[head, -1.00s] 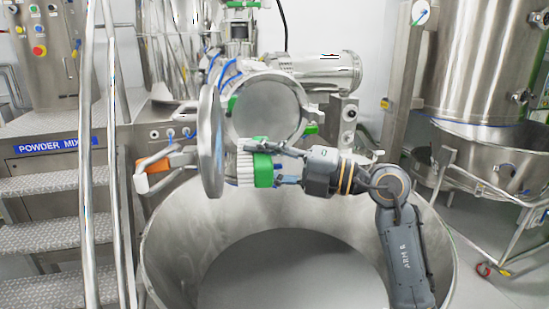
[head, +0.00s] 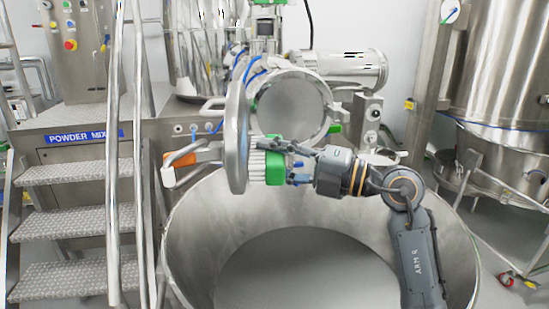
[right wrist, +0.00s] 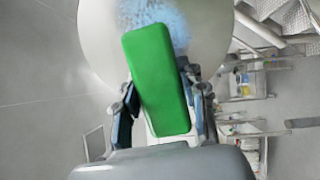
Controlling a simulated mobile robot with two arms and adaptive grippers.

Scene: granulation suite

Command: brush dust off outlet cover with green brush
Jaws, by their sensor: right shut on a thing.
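The outlet cover (head: 236,137) is a round metal door standing open, edge-on in the head view, at the left of the round outlet. In the right wrist view its pale disc (right wrist: 105,35) fills the upper part, with a speckled bluish patch of dust (right wrist: 175,22) behind the brush. My right gripper (head: 297,167) is shut on the green block of the brush (head: 274,168). The white bristles (head: 257,167) point left at the cover's inner face and appear to meet it; exact contact cannot be told. The brush block (right wrist: 157,85) hides part of the patch. My left gripper is out of view.
The open outlet (head: 292,107) is behind the brush. A large open steel bin (head: 190,235) stands below. An orange-ended handle (head: 180,157) is left of the cover. Steps with handrails (head: 75,205) stand at left, a steel vessel (head: 505,75) at right.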

